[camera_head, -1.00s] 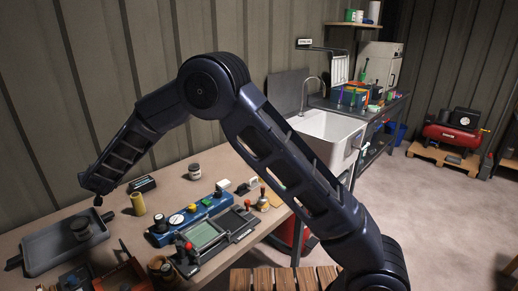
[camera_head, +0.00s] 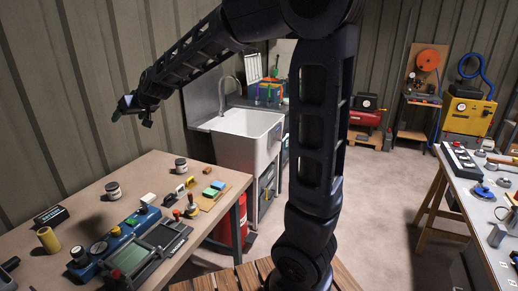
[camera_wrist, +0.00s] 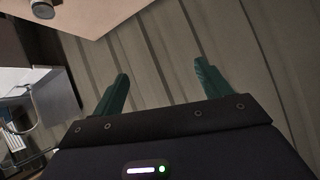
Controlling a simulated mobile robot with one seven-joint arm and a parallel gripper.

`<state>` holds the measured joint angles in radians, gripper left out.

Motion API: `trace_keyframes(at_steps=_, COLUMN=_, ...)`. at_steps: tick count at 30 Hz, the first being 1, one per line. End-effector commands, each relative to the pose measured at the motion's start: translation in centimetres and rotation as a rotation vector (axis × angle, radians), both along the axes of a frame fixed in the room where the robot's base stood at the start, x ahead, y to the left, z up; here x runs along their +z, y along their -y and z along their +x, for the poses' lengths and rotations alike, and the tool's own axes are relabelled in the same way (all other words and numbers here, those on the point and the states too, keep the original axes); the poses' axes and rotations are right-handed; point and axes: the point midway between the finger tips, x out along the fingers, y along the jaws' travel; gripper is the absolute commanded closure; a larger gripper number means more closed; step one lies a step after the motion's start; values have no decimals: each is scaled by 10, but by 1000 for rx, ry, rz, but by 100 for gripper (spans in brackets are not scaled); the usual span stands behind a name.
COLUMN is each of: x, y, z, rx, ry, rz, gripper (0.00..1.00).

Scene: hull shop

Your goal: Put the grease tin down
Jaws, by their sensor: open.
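My gripper (camera_head: 131,119) is open and raised above the far side of the workbench (camera_head: 150,165), near the corrugated wall. In the wrist view its two green fingers (camera_wrist: 160,88) are apart with nothing between them. Two small dark-lidded tins stand upright on the bench: one (camera_head: 113,191) near the middle of its far side, the other (camera_head: 180,165) near the far corner. I cannot read which is the grease tin. One tin (camera_wrist: 42,9) also shows at the top left of the wrist view, on the bench and clear of the fingers.
A blue device (camera_head: 115,240), a grey-green screened unit (camera_head: 135,258), a yellow cylinder (camera_head: 48,240) and a black box (camera_head: 50,216) crowd the left of the bench. Stamps and coloured blocks (camera_head: 213,190) lie right. A sink (camera_head: 245,130) stands beyond; another worktable (camera_head: 480,200) is at right.

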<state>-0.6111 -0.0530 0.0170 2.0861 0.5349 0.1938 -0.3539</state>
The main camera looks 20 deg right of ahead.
Motion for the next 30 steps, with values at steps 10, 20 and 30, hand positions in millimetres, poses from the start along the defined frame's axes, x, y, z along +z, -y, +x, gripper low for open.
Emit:
trace_keyframes(at_steps=10, x=4, y=174, z=-64, rx=-129, ry=-130, rz=-114, gripper=23)
trace_keyframes(at_steps=20, x=-23, y=308, z=-164, rx=-315, ry=-285, rz=-236, gripper=23)
trace_keyframes(at_steps=30, x=-59, y=387, z=-259, rx=-507, ry=-429, rz=-332, gripper=23)
